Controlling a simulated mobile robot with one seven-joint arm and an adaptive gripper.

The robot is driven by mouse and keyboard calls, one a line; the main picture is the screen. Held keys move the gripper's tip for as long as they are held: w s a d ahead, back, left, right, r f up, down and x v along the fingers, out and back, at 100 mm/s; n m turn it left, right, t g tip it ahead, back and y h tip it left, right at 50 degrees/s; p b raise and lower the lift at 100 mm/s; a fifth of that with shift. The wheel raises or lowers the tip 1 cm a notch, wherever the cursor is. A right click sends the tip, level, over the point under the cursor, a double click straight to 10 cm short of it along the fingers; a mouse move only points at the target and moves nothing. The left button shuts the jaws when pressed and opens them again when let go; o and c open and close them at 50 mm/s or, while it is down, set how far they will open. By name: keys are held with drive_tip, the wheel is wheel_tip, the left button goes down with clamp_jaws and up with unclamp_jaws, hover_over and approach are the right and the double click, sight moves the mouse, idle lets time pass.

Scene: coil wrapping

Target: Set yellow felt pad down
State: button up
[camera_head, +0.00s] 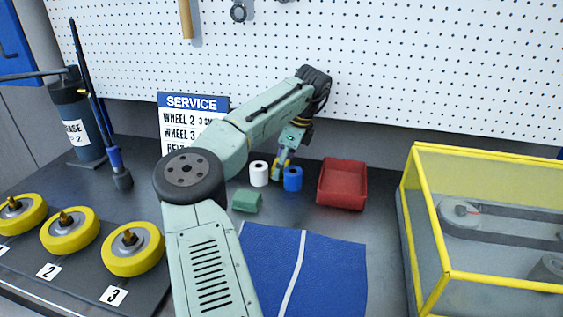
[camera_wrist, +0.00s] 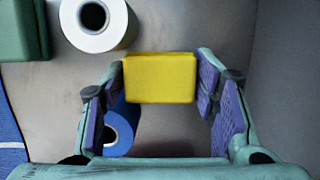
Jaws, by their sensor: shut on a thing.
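The yellow felt pad (camera_wrist: 160,78) is a flat, rounded block between the two fingers of my gripper (camera_wrist: 160,90) in the wrist view. My gripper is shut on it. In the head view my gripper (camera_head: 281,168) points down at the back of the bench, between a white roll (camera_head: 259,174) and a blue roll (camera_head: 292,179). The pad is small and mostly hidden there. The wrist view shows the blue roll (camera_wrist: 121,128) partly behind the left finger and the white roll (camera_wrist: 95,22) at upper left. I cannot tell whether the pad touches the bench.
A red bin (camera_head: 342,200) stands right of the blue roll. A yellow-framed clear case (camera_head: 425,240) fills the right. Yellow wheels (camera_head: 133,258) stand at left. A service sign (camera_head: 180,123) stands behind my arm.

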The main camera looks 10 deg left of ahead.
sight(288, 164)
drive_tip(key=shift+f, duration=0.1)
drive_tip(key=shift+f, duration=0.1)
drive_tip(key=o, duration=1.1)
drive_tip(key=b+v, duration=0.1)
drive_tip(key=v, duration=0.4)
drive_tip(key=shift+d, duration=0.1)
drive_tip(key=d+b, duration=0.1)
drive_tip(key=d, duration=0.5)
drive_tip(key=d+b, duration=0.1)
drive_tip(key=d, duration=0.4)
drive_tip(key=shift+d+r, duration=0.2)
drive_tip(key=shift+d, duration=0.2)
